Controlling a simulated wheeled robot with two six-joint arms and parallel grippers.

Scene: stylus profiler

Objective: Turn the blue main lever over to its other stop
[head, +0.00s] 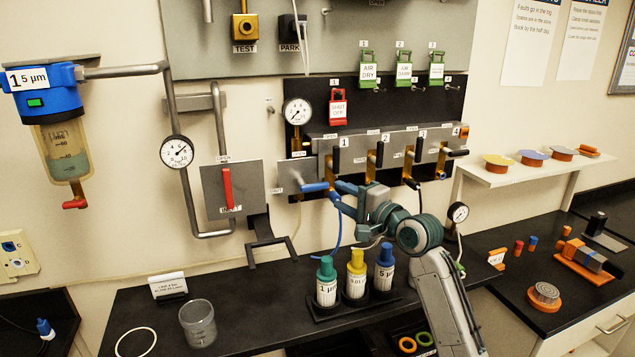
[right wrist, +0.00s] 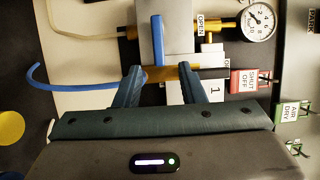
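The blue main lever (head: 314,187) sticks out at the left end of the grey valve manifold (head: 362,152), lying roughly level in the head view. In the right wrist view the blue lever (right wrist: 157,48) stands upright in the picture, with its near end between my fingers. My right gripper (head: 341,194) is at the lever. In its wrist view the gripper (right wrist: 160,72) is open, with a gap on each side of the lever. The fingers partly overlap the lever's surroundings in the head view. My left gripper is not in view.
Black-handled valves (head: 375,153) line the manifold to the right. A red lever (head: 227,188) on a grey box and a dark bracket (head: 268,242) are at left. Capped bottles (head: 355,275) stand on the bench below my arm. A blue hose (right wrist: 65,86) runs near the fingers.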

